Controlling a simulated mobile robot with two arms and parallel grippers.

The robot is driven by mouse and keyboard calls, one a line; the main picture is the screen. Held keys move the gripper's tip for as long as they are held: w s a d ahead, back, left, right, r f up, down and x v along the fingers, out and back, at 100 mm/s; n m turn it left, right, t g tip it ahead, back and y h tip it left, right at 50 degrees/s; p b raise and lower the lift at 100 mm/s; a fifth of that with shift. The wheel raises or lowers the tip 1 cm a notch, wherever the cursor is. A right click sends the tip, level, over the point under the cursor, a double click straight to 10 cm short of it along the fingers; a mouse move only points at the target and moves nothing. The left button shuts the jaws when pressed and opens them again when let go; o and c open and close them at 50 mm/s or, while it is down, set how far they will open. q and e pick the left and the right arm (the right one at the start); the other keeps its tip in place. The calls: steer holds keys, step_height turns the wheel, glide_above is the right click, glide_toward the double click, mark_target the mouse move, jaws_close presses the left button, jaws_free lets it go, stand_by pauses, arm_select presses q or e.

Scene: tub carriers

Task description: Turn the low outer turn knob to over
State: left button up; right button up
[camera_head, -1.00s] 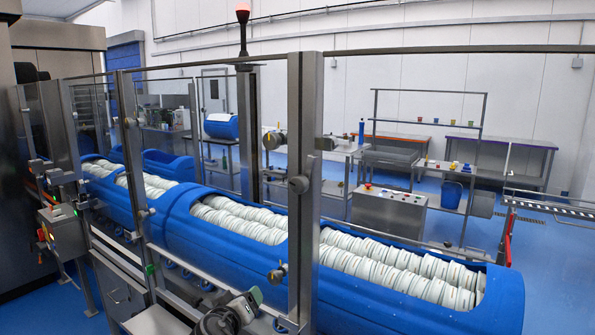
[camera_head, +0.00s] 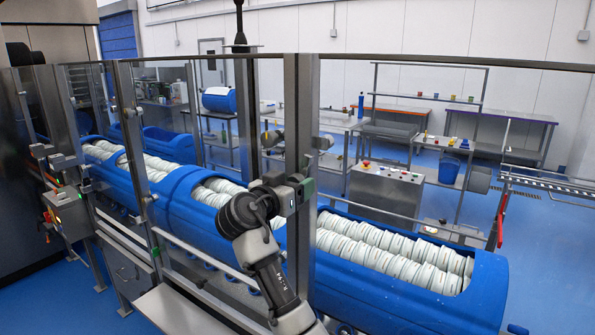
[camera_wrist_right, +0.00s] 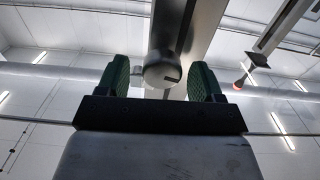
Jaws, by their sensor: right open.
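A rounded grey knob (camera_wrist_right: 162,72) on a metal post shows between the green finger pads in the right wrist view, seen from below. My right gripper (camera_wrist_right: 160,80) is open, with one pad on each side of the knob. I cannot tell whether either pad touches it. In the head view my right gripper (camera_head: 298,188) is up against the near metal post of the guard fence, and it hides the knob there. I cannot tell whether this knob is the low outer one. My left gripper is not in view.
The glass-panelled guard fence, with its metal post (camera_head: 299,110), stands close in front of me. Behind it lie blue tubs (camera_head: 400,291) filled with rows of white discs. A control box (camera_head: 68,213) is at the left. A button console (camera_head: 386,195) stands beyond the tubs.

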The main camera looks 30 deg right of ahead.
steer(key=shift+w+d, duration=0.35)
steer(key=shift+d, duration=0.3)
steer(key=shift+w+d+f, duration=0.1)
steer(key=shift+w, duration=0.05)
steer(key=shift+c, duration=0.3)
